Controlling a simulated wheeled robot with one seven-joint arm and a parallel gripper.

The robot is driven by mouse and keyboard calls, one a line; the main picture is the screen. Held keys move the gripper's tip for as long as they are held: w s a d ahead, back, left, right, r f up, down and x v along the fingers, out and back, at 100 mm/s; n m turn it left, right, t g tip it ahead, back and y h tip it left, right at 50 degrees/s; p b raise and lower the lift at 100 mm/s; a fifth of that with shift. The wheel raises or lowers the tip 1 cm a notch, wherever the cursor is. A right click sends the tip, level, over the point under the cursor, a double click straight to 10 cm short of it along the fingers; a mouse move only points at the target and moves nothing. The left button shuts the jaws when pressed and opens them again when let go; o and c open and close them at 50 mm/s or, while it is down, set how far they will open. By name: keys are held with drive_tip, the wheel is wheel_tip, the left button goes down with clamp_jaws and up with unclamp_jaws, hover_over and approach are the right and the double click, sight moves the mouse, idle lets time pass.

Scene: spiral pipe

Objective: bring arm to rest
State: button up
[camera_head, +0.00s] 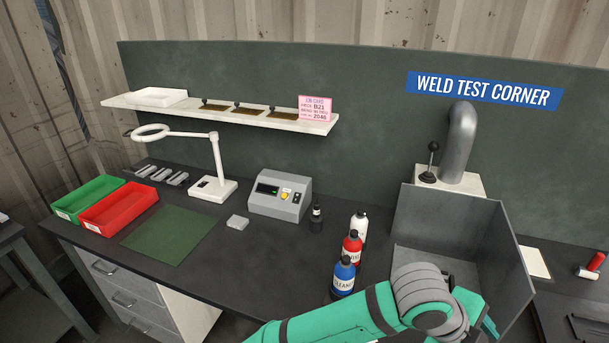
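My green and grey arm reaches in from the bottom edge, in front of the dark workbench (290,247). Its grey ribbed joint overlaps the lower part of the open grey metal booth (507,262). No gripper fingers can be made out, so what my gripper holds, if anything, does not show. The blue bottle (344,277) stands close behind the arm in the picture, and I cannot tell the gap between them.
Red (351,249) and white (359,226) bottles stand behind the blue one. A small dark bottle (316,220) and a grey control box (280,196) are farther left. A magnifier lamp (215,165) rises behind.

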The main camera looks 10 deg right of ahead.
drive_tip(key=w+d+r+n+h, duration=0.1)
drive_tip(key=d+r+n+h, duration=0.3)
drive_tip(key=d+r+h, duration=0.2)
drive_tip(key=w+a+r+n+t+h, duration=0.1)
drive_tip(key=w+a+n+t+h, duration=0.15)
drive_tip(key=w+n+t, duration=0.35)
drive_tip(key=w+a+r+n+t+h, duration=0.1)
drive_tip(key=w+a+n+t, duration=0.35)
drive_tip(key=n, duration=0.25)
drive_tip(key=a+f+n+t+y, duration=0.85)
drive_tip(key=a+f+n, duration=0.35)
drive_tip(key=a+f, duration=0.25)
drive_tip(key=s+a+f+n+y, duration=0.3)
drive_tip(key=s+a+f+y, duration=0.3)
drive_tip(key=a, duration=0.4)
drive_tip(key=s+a+f+g+y, duration=0.1)
drive_tip(key=s+a+f, duration=0.1)
drive_tip(key=s+a, duration=0.4)
drive_tip(key=s+a+f+m+g+y, duration=0.1)
drive_tip(key=s+a+f, duration=0.2)
drive_tip(key=s, duration=0.9)
drive_tip(key=a, duration=0.3)
drive_tip(key=shift+a+y, duration=0.35)
drive_tip(key=shift+y, duration=0.05)
